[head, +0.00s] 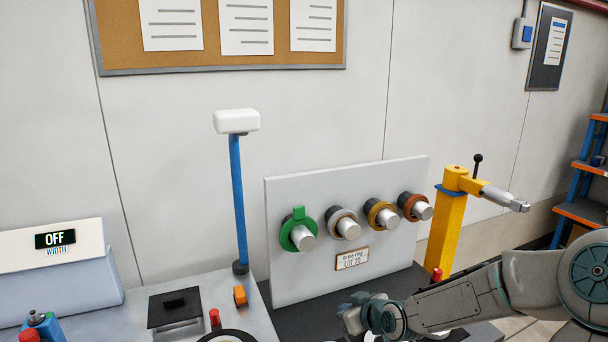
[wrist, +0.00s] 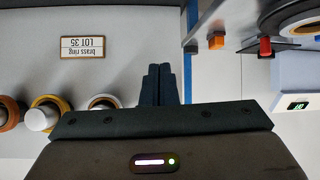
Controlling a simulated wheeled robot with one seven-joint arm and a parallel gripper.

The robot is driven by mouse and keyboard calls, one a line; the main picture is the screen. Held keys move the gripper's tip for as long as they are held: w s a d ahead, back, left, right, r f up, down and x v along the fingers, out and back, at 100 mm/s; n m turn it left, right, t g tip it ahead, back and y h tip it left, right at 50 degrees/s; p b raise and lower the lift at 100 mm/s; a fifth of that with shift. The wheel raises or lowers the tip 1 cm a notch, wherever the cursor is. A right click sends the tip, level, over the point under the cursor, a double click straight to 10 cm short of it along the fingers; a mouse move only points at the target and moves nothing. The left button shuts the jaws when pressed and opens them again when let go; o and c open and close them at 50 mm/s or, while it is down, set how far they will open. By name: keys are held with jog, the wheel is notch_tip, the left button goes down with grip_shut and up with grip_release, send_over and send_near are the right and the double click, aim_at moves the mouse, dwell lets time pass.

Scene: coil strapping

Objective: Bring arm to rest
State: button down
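My arm reaches in from the right in the head view, low in front of the grey panel (head: 350,185). My gripper (head: 350,312) is at its left end, below the panel. In the wrist view, its two dark fingers (wrist: 157,72) are side by side with no object visible between them; the gripper looks shut and empty. The upside-down wrist view shows the panel's "brass ring LOT 35" label (wrist: 88,47) and several pegs with rings at its left. My fingertips are partly blended with the dark surface in the head view.
A blue post with a white head (head: 237,122) stands left of the panel. A yellow post with a crank arm (head: 450,225) stands at right, behind my arm. A box reading OFF (head: 60,265), a red-topped part (head: 215,318) and an orange block (head: 240,295) are at left.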

jog(key=s+d+r+m+g+h, duration=0.1)
jog(key=s+r+m+g, duration=0.1)
jog(key=s, duration=0.7)
jog(key=s+d+r+m+g+h, duration=0.2)
jog(key=s+r, duration=0.2)
jog(key=s, duration=0.5)
jog(key=s+d+r+m+g+h, duration=0.1)
jog(key=s+r, duration=0.3)
jog(key=s, duration=0.5)
jog(key=shift+s+d+m+g+h, duration=0.15)
jog(key=shift+s+m+g+h, duration=0.2)
jog(key=shift+m+g+h, duration=0.45)
